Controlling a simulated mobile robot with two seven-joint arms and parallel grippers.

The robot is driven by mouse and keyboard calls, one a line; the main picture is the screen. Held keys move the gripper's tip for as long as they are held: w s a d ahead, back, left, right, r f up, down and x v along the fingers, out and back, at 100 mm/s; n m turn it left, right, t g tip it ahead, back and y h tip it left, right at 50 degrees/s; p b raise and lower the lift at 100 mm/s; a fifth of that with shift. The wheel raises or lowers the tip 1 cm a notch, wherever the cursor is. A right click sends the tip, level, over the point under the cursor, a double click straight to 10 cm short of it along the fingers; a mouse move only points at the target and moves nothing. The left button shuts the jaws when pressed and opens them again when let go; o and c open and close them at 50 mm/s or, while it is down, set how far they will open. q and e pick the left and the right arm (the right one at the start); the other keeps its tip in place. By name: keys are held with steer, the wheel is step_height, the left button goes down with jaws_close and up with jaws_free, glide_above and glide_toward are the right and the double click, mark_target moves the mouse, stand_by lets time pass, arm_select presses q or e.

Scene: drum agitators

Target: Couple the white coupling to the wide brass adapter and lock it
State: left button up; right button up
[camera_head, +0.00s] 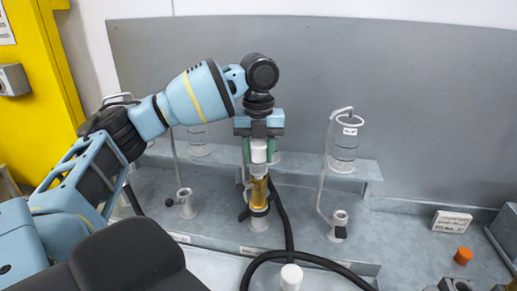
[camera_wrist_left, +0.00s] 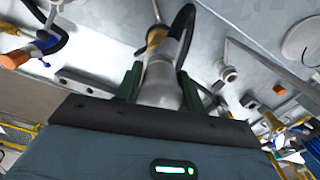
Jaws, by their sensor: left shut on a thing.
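The white coupling (camera_head: 259,151) is upright between the fingers of my left gripper (camera_head: 259,152), which points straight down and is shut on it. The wide brass adapter (camera_head: 259,192) stands directly below the coupling, on a pale base with dark clamp parts. The coupling's lower end meets or nearly meets the adapter's top; I cannot tell whether it is seated or locked. In the left wrist view the pale coupling (camera_wrist_left: 161,84) sits between the green fingers, with the brass adapter (camera_wrist_left: 157,38) beyond it. My right gripper is not in view.
A black hose (camera_head: 281,215) runs beside the adapter and curves across the front. A wire stand with a glass cylinder (camera_head: 345,148) is to the right, with a white cup (camera_head: 340,218) below. A grey panel stands behind.

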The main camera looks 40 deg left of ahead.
arm_select(q)
steer(key=shift+f, duration=0.5)
stand_by(0.8)
steer(key=o, duration=1.3)
steer(key=shift+c, duration=0.2)
steer(key=shift+c, duration=0.4)
steer(key=shift+r, duration=5)
